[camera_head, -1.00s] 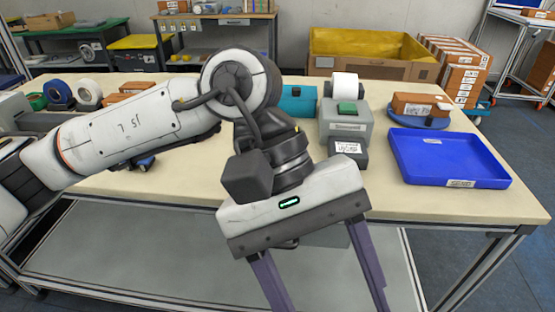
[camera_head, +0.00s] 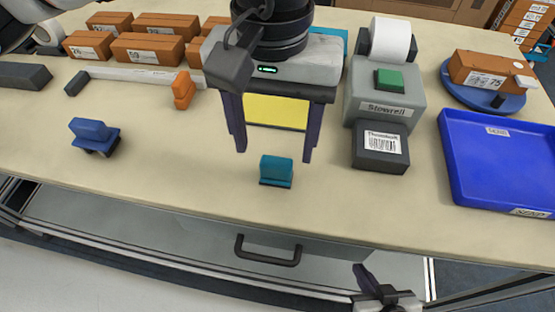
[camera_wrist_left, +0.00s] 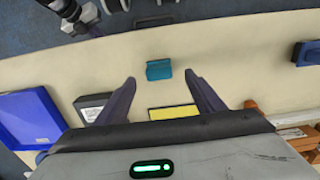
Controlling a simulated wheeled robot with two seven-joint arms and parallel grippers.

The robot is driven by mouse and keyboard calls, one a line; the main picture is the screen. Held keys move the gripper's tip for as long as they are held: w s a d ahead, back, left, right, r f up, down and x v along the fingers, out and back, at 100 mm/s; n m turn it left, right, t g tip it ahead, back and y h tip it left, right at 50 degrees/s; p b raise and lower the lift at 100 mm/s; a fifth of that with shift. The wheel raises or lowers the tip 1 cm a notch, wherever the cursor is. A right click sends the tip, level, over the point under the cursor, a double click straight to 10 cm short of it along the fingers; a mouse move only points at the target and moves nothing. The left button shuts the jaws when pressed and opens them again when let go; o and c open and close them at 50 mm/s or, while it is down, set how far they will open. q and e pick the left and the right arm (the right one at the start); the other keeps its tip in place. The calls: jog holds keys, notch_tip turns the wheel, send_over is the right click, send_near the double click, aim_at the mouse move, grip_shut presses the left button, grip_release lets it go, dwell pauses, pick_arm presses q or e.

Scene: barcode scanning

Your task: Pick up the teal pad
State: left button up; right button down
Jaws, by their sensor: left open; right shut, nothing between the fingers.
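The teal pad (camera_head: 276,170) is a small block with a raised grip and a dark base. It stands on the table near the front edge, and also shows in the left wrist view (camera_wrist_left: 159,69). My left gripper (camera_head: 274,155) is open and empty, fingers pointing down. In the left wrist view the pad lies just beyond and between the fingertips (camera_wrist_left: 160,77), apart from them. My right gripper (camera_head: 368,283) is partly in view below the front edge, shut and empty, far from the pad.
A blue pad (camera_head: 93,133) and an orange pad (camera_head: 183,90) stand to the left. A yellow panel (camera_head: 275,112) lies behind the left fingers. A grey machine with a green button (camera_head: 389,79), a dark labelled box (camera_head: 380,147) and a blue tray (camera_head: 497,150) are to the right.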

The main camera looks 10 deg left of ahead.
aim_at(276, 162)
pick_arm(q)
notch_tip(276, 162, down, 7)
jog(key=shift+w+d+p, duration=0.1)
jog(key=shift+w+p, duration=0.05)
jog(key=shift+p, duration=0.15)
jog(key=c, duration=1.1)
notch_tip(276, 162, up, 10)
jog(key=shift+r, duration=0.1)
jog(key=shift+c, duration=0.2)
jog(key=o, duration=0.5)
jog(key=c, duration=0.6)
